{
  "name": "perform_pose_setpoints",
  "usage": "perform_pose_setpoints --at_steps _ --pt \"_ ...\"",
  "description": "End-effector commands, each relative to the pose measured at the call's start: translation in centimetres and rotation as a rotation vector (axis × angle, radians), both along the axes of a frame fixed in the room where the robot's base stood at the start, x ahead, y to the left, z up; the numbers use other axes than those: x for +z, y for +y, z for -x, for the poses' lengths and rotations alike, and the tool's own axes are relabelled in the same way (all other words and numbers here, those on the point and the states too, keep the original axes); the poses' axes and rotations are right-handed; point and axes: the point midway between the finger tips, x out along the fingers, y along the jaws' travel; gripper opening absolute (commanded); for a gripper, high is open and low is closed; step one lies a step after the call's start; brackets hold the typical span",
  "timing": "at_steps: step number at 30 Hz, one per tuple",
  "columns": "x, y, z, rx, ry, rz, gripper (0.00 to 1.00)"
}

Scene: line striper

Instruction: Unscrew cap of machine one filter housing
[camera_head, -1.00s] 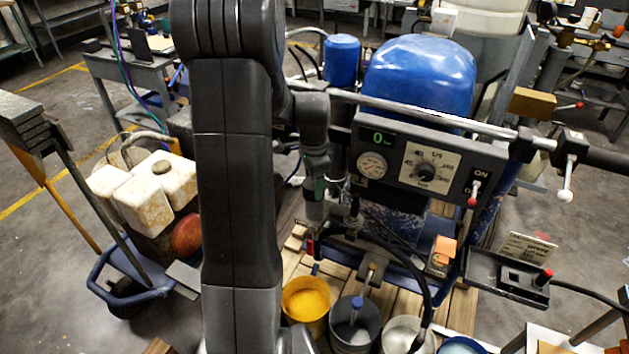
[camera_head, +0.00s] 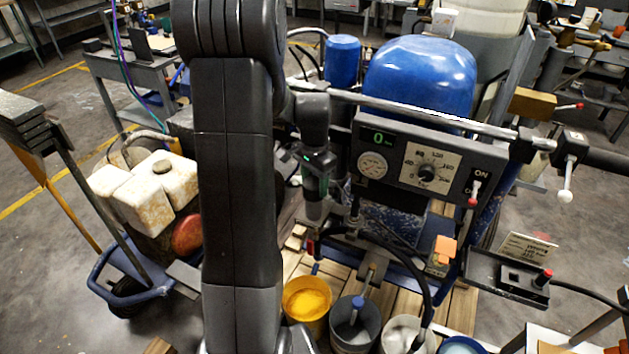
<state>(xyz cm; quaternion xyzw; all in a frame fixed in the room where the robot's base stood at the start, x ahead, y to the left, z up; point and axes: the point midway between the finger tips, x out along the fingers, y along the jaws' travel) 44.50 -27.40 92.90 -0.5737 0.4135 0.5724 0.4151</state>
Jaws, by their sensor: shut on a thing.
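The line striper has a big blue hood (camera_head: 420,75) and a dark control panel (camera_head: 428,165) with a green display, a round gauge and a dial. My arm reaches past the left of the panel, and my gripper (camera_head: 314,222) points down beside the machine's lower left pipework. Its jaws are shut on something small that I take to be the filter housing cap. The cap is almost wholly hidden by the gripper, so I cannot see its thread or how far it is turned.
A yellow paint bucket (camera_head: 306,306), a grey bucket (camera_head: 355,325) and a white bucket (camera_head: 402,335) stand below the gripper. A second machine with dirty white tanks (camera_head: 150,190) stands at left.

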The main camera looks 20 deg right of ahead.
Motion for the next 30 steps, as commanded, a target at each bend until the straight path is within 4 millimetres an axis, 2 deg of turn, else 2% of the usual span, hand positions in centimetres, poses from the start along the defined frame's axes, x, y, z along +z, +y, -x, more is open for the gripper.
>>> perform_pose_setpoints --at_steps 10,30 --pt "0.1 0.0 0.1 -0.002 0.002 0.0 0.0" --pt "2.0 0.0 0.0 -0.003 0.002 0.001 0.0"
